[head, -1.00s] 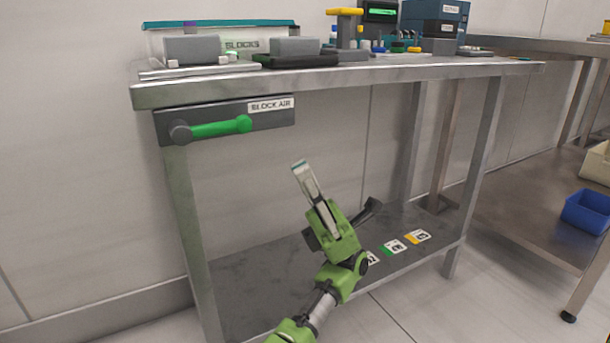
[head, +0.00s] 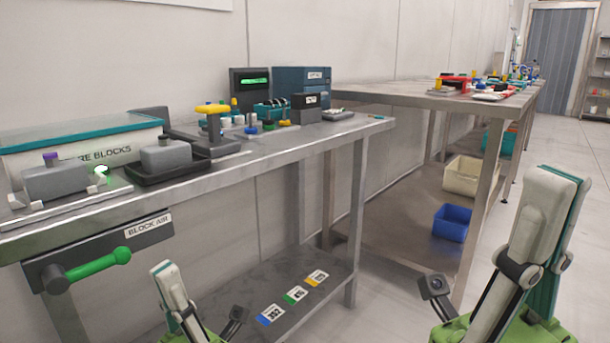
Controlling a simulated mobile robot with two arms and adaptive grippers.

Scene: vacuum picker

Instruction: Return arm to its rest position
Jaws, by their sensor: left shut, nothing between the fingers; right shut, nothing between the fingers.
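My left gripper (head: 167,272) shows at the bottom left, in front of the metal bench (head: 300,145) and below its top. It is shut and empty, its pale fingers pointing up. My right gripper (head: 560,180) stands large at the right, close to the camera. It is shut with nothing in it, fingers pointing up, over the floor in front of the far bench. Both grippers look clear of the benches, though the left one overlaps the bench's lower shelf in the picture. The lower arm links are out of view.
A green handle (head: 98,264) sits on the "BLOCK AIR" panel under the bench edge. A teal-lidded box (head: 80,140), grey blocks and a yellow-topped fixture (head: 212,112) stand on the bench. A blue bin (head: 452,222) is on the far bench's shelf. Floor is open at far right.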

